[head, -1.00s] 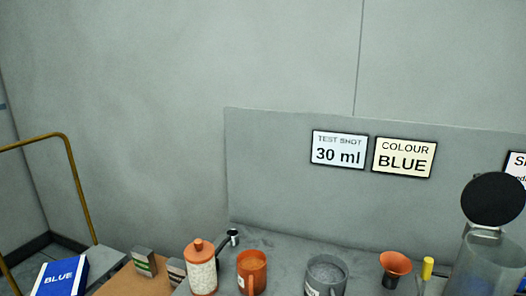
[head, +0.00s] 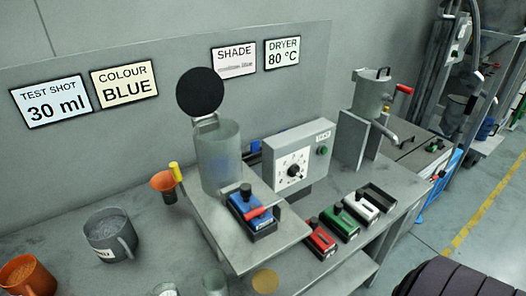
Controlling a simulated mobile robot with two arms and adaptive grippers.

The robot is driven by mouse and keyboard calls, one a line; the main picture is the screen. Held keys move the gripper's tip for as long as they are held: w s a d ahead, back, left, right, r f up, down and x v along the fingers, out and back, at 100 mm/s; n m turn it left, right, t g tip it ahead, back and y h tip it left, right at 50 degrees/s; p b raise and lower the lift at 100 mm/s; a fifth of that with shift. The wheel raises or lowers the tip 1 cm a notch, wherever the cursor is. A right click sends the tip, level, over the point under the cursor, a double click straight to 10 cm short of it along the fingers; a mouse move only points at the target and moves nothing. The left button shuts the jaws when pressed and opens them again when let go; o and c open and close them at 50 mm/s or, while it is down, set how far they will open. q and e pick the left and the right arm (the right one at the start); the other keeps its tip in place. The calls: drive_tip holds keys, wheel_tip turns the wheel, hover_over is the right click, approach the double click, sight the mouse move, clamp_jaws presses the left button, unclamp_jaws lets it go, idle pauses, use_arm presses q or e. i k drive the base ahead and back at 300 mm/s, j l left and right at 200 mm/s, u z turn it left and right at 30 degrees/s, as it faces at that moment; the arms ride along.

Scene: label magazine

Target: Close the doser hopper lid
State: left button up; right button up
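The doser hopper (head: 219,160) is a translucent grey cylinder standing on a grey platform in the middle of the head view. Its round black lid (head: 200,93) is open. It stands up on edge above the hopper's rim, joined by a light hinge piece at the back left. A blue cartridge (head: 243,208) with a black knob and a red handle sits on the platform just in front of the hopper. Neither of my grippers shows in the head view.
A control box with a dial (head: 295,165) stands right of the hopper. An orange funnel (head: 164,184) and a grey mug (head: 110,235) are to the left. Red (head: 320,238), green (head: 340,221) and white (head: 361,206) cartridges lie at the right. A metal pitcher (head: 371,92) stands behind.

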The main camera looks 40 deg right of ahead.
sight(199, 91)
drive_tip(key=z, duration=0.9)
drive_tip(key=k+z, duration=0.1)
drive_tip(key=k, duration=0.15)
